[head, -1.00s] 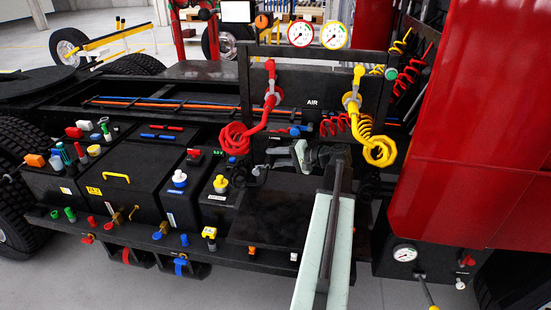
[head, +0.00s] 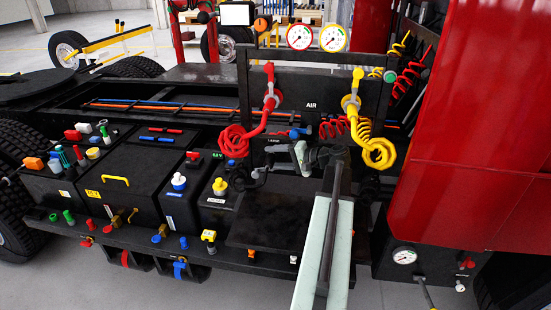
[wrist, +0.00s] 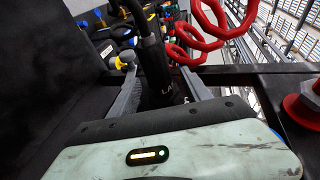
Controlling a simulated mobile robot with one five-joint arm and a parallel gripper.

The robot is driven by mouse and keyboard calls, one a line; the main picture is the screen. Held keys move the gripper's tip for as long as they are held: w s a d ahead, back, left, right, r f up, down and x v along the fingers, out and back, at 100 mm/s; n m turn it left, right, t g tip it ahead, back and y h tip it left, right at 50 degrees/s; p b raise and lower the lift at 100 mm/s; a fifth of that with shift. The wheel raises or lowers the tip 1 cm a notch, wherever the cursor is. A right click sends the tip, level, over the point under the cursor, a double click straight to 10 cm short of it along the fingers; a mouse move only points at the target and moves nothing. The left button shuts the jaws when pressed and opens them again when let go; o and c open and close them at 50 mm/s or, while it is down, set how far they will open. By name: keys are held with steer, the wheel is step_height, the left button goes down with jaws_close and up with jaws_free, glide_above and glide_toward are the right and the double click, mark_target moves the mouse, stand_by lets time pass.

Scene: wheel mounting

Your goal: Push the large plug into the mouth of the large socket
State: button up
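My gripper (wrist: 158,80) has its two grey fingers on either side of a black cylindrical plug (wrist: 153,58) in the wrist view. They appear closed on it. A black cable leads from its upper end, and white letters reading "LA" show low beside the right finger. In the head view my gripper (head: 301,156) is in front of the black panel, below the "AIR" label and between the red and yellow hoses. There the plug is mostly hidden by the gripper and dark surroundings. I cannot make out the mouth of the large socket or whether the plug touches it.
A red coiled hose (head: 235,140) hangs left of my gripper, a yellow one (head: 379,150) right of it. A flat black plate (head: 268,222) lies below. Caps and small plugs crowd the boxes at left. The red cab (head: 470,120) closes off the right side.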

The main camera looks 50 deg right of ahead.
steer(key=p+v, duration=0.2)
steer(key=v, duration=0.5)
steer(key=shift+s, duration=0.35)
steer(key=shift+d+r, duration=0.1)
